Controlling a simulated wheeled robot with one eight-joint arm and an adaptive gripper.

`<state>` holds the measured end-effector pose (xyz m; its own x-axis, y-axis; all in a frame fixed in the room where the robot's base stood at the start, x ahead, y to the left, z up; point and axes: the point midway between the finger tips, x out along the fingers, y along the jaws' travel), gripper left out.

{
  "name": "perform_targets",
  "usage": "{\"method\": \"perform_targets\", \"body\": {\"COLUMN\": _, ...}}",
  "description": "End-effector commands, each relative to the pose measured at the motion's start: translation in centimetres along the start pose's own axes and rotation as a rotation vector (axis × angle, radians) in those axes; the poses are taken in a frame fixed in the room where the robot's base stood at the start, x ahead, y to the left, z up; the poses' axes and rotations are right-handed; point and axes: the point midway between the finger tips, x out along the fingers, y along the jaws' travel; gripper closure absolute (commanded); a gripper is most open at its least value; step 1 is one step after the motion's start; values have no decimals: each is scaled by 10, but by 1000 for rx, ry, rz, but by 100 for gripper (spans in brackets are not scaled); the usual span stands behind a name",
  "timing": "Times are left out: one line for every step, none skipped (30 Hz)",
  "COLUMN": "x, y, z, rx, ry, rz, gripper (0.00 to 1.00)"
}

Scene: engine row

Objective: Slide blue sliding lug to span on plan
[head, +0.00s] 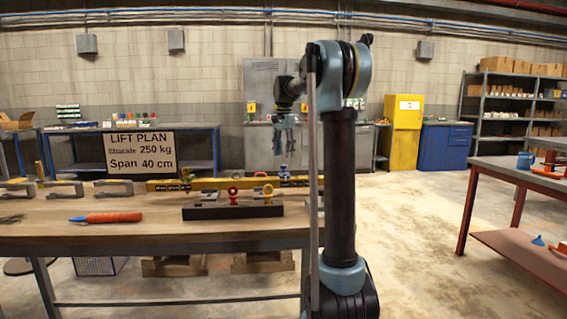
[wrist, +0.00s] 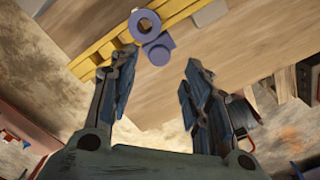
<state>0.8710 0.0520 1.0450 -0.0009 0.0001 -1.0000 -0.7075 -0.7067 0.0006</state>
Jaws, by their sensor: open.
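The blue sliding lug (head: 284,173) sits on the yellow beam (head: 222,184) near its right part, at the back of the wooden bench. In the wrist view the lug (wrist: 146,27) shows as a blue ring with a round knob, beside the yellow beam (wrist: 180,10). My gripper (head: 284,150) hangs above the lug in the head view, fingers pointing down. In the wrist view my gripper (wrist: 158,85) is open and empty; the lug lies beyond the fingertips, nearer the left finger. The lift plan sign (head: 141,153) reads "Shackle 250 kg" and "Span 40 cm".
A black rack (head: 217,212) holding red and yellow shackles stands in front of the beam. A screwdriver-like tool with an orange handle (head: 115,217) and several metal clamps (head: 62,189) lie to the left. Front bench space between them is clear.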

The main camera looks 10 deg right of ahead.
Motion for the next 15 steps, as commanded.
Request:
{"method": "perform_targets", "body": {"x": -10, "y": 0, "z": 0, "rx": 0, "ry": 0, "rz": 0, "gripper": 56}}
{"method": "perform_targets", "body": {"x": -16, "y": 0, "z": 0, "rx": 0, "ry": 0, "rz": 0, "gripper": 56}}
{"method": "perform_targets", "body": {"x": -23, "y": 0, "z": 0, "rx": 0, "ry": 0, "rz": 0, "gripper": 56}}
{"method": "perform_targets", "body": {"x": -29, "y": 0, "z": 0, "rx": 0, "ry": 0, "rz": 0, "gripper": 56}}
{"method": "perform_targets", "body": {"x": -34, "y": 0, "z": 0, "rx": 0, "ry": 0, "rz": 0, "gripper": 56}}
{"method": "perform_targets", "body": {"x": -40, "y": 0, "z": 0, "rx": 0, "ry": 0, "rz": 0, "gripper": 56}}
{"method": "perform_targets", "body": {"x": -44, "y": 0, "z": 0, "rx": 0, "ry": 0, "rz": 0, "gripper": 56}}
{"method": "perform_targets", "body": {"x": -48, "y": -1, "z": 0, "rx": 0, "ry": 0, "rz": 0, "gripper": 56}}
{"method": "perform_targets", "body": {"x": -52, "y": -1, "z": -1, "rx": 0, "ry": 0, "rz": 0, "gripper": 56}}
{"method": "perform_targets", "body": {"x": -56, "y": -1, "z": -1, "rx": 0, "ry": 0, "rz": 0, "gripper": 56}}
{"method": "perform_targets", "body": {"x": -58, "y": -1, "z": -1, "rx": 0, "ry": 0, "rz": 0, "gripper": 56}}
{"method": "perform_targets", "body": {"x": -61, "y": -1, "z": -1, "rx": 0, "ry": 0, "rz": 0, "gripper": 56}}
{"method": "perform_targets", "body": {"x": -63, "y": -1, "z": -1, "rx": 0, "ry": 0, "rz": 0, "gripper": 56}}
{"method": "perform_targets", "body": {"x": -64, "y": -1, "z": -1, "rx": 0, "ry": 0, "rz": 0, "gripper": 56}}
{"method": "perform_targets", "body": {"x": -66, "y": -1, "z": -1, "rx": 0, "ry": 0, "rz": 0, "gripper": 56}}
